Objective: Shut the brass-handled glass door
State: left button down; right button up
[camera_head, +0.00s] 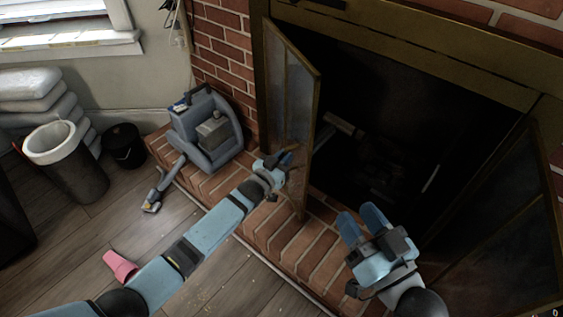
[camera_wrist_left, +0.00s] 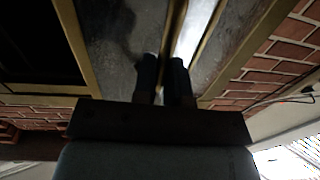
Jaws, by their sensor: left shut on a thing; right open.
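The left glass door (camera_head: 292,85) of the fireplace stands open, swung out from the left side of the opening, with a brass-coloured frame and dark panes. My left gripper (camera_head: 285,160) is at the lower part of this door. In the left wrist view, the fingers (camera_wrist_left: 164,68) are close together around a narrow brass upright, the handle (camera_wrist_left: 174,40), in front of the panes. The fingers hide part of the handle. My right gripper (camera_head: 362,218) is open and empty, in front of the fireplace opening. Another glass door (camera_head: 500,235) stands open at the right.
The dark firebox (camera_head: 400,110) is open between the doors. The brick hearth (camera_head: 290,245) runs below. A blue-grey machine (camera_head: 208,130) stands on the hearth left of the door. Bins (camera_head: 70,165) and a pink cup-like thing (camera_head: 119,265) are on the floor.

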pick_arm(q)
jog(key=shift+s+d+f, duration=0.2)
jog(key=shift+d, duration=0.1)
pick_arm(e)
jog(key=shift+r, duration=0.2)
pick_arm(q)
jog(key=c, duration=1.4)
grip_release()
jog(key=shift+o, duration=1.1)
jog(key=shift+r, duration=0.1)
pick_arm(e)
jog(key=shift+d+f, duration=0.1)
jog(key=shift+f, duration=0.15)
pick_arm(q)
jog(key=shift+a, duration=0.1)
jog(key=p+v, duration=0.4)
jog(key=v, duration=0.9)
jog(key=shift+s+a, duration=0.15)
jog(key=shift+s, duration=0.2)
pick_arm(e)
notch_tip(320, 180, down, 7)
jog(key=s+d+g+h, duration=0.1)
jog(key=d+g+h, duration=0.1)
jog(key=d+g, duration=0.1)
jog(key=shift+h, duration=0.4)
